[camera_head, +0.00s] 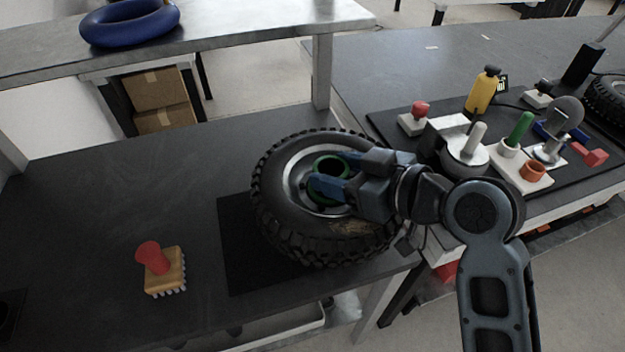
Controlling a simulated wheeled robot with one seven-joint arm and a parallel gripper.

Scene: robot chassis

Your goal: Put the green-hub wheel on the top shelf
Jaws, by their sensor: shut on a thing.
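The green-hub wheel (275,215) is a black knobbly tyre with a grey rim and a green hub ring. It is over the dark mat on the lower bench, lying nearly flat; I cannot tell whether it touches the mat. My gripper (322,176) reaches in from the right, with its blue fingers at the green hub, shut on it. The fingers hide part of the hub. The top shelf (245,22) is a grey metal board above the bench at the upper left, held by a light post (322,75). A blue ring (130,22) lies on its left part.
A brush with a red handle (152,258) stands on the bench (90,200) at the left. A dark tray at the right holds a yellow bottle (482,92), a green-handled tool (519,130) and other parts. Another wheel (608,98) is at the far right. The shelf's right part is clear.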

